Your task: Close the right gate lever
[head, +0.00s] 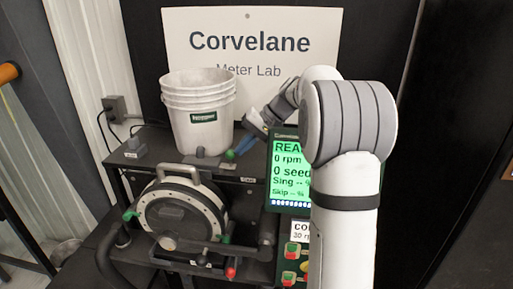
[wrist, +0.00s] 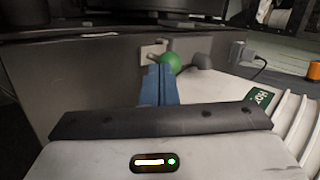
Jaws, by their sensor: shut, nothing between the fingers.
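A small lever with a green knob (head: 230,155) sits on the black stand's top, just in front of the white bucket. I take it for the right gate lever. In the wrist view the green knob (wrist: 171,62) shows beside a light metal plate (wrist: 153,52). My gripper (head: 240,148) is shut and empty, its blue fingers close to the knob from the right. In the wrist view the blue fingertips (wrist: 160,72) overlap the knob's lower left edge. I cannot tell whether they touch it.
A white bucket (head: 198,115) stands behind the lever. A round seed meter (head: 180,215) with a handle sits in front, with other green knobs and a red knob (head: 231,272) around it. A green display (head: 290,172) stands to the right, partly behind my arm.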

